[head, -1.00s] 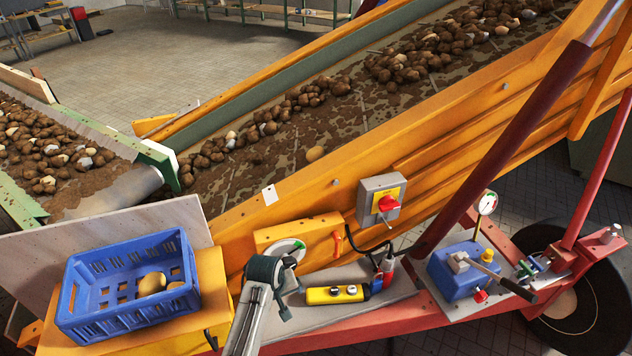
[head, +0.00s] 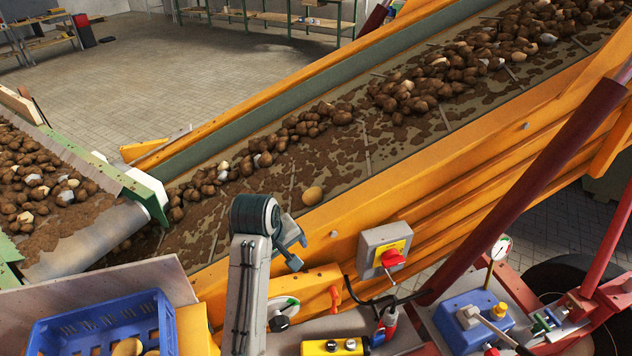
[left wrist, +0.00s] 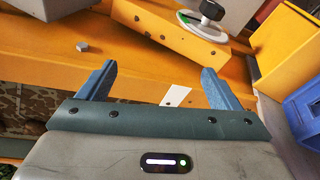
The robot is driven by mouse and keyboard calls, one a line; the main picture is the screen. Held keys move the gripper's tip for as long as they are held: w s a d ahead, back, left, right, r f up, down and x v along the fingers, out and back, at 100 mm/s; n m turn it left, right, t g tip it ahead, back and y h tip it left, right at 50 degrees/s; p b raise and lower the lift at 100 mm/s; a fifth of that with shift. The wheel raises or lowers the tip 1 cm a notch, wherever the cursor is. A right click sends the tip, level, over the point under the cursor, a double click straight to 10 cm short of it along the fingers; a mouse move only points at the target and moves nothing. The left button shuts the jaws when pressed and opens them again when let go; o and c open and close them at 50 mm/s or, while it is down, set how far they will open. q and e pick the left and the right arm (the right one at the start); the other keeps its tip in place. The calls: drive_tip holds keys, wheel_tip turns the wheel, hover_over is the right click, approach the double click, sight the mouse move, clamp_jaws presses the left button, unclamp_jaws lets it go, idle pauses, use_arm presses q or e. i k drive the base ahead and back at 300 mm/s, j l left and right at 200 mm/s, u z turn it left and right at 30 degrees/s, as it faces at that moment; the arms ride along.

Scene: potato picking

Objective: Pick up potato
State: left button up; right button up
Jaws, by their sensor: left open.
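A single clean yellow potato (head: 312,195) lies on the muddy conveyor belt (head: 345,165), near its orange side wall and apart from the rows of brown potatoes. My left gripper (head: 299,252) is just below and left of it in the head view, over the orange side wall. In the left wrist view its two blue fingers (left wrist: 155,82) stand wide apart with nothing between them, facing the orange frame and a white card (left wrist: 177,96). The yellow potato cannot be made out in the wrist view. My right gripper is not in view.
A blue crate (head: 40,335) with yellow potatoes (head: 128,347) stands at the lower left; its edge shows in the wrist view (left wrist: 302,115).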

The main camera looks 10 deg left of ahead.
sight(313, 196)
drive_tip(key=i+j, duration=0.1)
drive_tip(key=i, duration=0.85)
